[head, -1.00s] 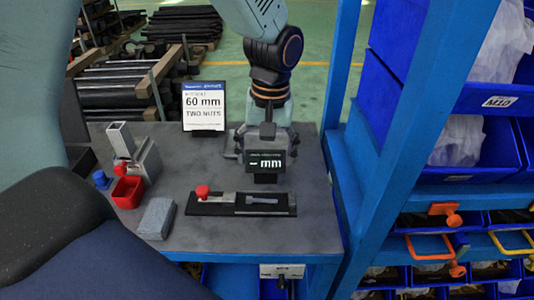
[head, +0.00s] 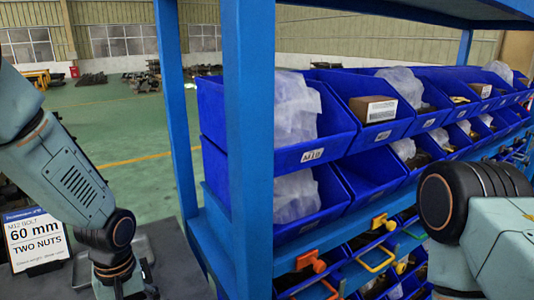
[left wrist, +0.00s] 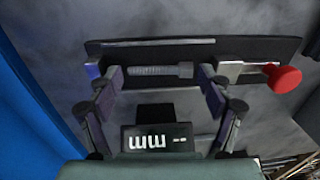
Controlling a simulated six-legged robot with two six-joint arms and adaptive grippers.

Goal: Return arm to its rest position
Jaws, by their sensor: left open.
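In the left wrist view my left gripper (left wrist: 160,80) is open, with its two fingers spread apart. A grey bolt (left wrist: 158,70) lies in the black measuring fixture (left wrist: 245,46), between the fingertips in the picture. I cannot tell how high the fingers are above it. The fixture's red knob (left wrist: 284,79) is at the right. A small display (left wrist: 156,139), upside down, reads "-- mm". In the head view my left arm (head: 70,180) reaches down to the lower left, its gripper below the picture edge. My right arm shows at the right; its gripper is out of view.
A sign (head: 36,240) reading "60 mm TWO NUTS" stands on the grey bench (head: 165,265). A blue rack post (head: 250,150) rises close to the right of my left arm. Blue bins (head: 320,140) with bags and boxes fill the rack. Open green floor (head: 130,130) lies behind.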

